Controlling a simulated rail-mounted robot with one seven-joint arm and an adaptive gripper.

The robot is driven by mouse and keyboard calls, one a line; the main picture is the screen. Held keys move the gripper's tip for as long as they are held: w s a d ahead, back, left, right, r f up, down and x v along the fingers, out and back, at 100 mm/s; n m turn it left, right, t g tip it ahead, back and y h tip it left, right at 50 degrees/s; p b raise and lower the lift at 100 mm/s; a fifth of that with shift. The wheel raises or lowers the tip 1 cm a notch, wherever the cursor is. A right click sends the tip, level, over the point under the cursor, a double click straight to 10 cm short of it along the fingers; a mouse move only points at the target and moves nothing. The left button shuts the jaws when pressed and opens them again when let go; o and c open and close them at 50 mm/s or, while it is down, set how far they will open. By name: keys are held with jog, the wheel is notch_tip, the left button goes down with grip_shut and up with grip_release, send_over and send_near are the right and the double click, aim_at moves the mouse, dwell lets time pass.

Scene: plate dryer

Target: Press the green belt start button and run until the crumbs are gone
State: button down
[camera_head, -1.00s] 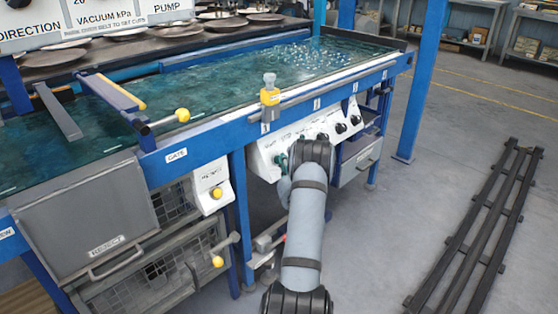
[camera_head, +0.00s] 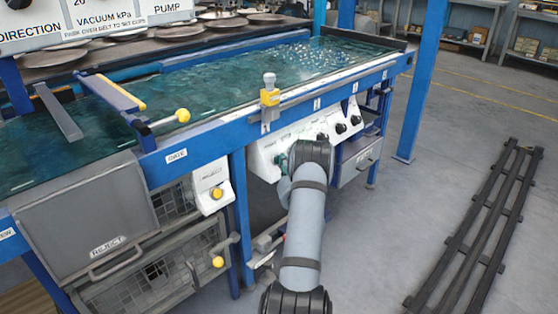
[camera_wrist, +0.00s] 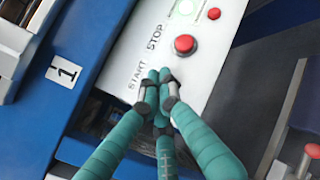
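The control panel (camera_head: 265,158) is a white box on the blue frame. In the wrist view, my gripper (camera_wrist: 158,78) has its teal fingers drawn together, with the tips at the panel right beside the printed START label (camera_wrist: 137,76). The green start button is not visible; the fingertips cover the spot by that label. I cannot tell whether they touch it. A red stop button (camera_wrist: 185,44) is clear of the fingers. The teal belt (camera_head: 225,85) has a patch of pale specks (camera_head: 318,58) toward its far end. In the head view, my arm hides the fingertips.
A dark slatted rack (camera_head: 475,225) lies on the floor at right.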

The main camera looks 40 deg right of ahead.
jog(key=shift+s+d+r, duration=0.1)
jog(key=shift+s+r, duration=0.15)
jog(key=shift+s, duration=0.25)
jog(key=shift+s+d+r+p, duration=0.15)
jog(key=shift+s+r, duration=0.3)
jog(key=shift+s, duration=0.25)
jog(key=shift+s+d+r+p, duration=0.1)
jog(key=shift+s+r+p, duration=0.1)
jog(key=shift+s+r, duration=0.4)
jog(key=shift+s+d+r+p, duration=0.15)
jog(key=shift+s+r, duration=0.1)
jog(key=shift+s, duration=0.6)
jog(key=shift+w+a+f, duration=0.1)
jog(key=shift+s+d+r+b, duration=0.15)
jog(key=shift+s+r+b, duration=0.1)
jog(key=shift+s+r, duration=0.5)
jog(key=shift+s+d+r+b, duration=0.2)
jog(key=shift+s+r, duration=0.15)
jog(key=shift+s, duration=0.65)
jog(key=shift+w+f, duration=0.1)
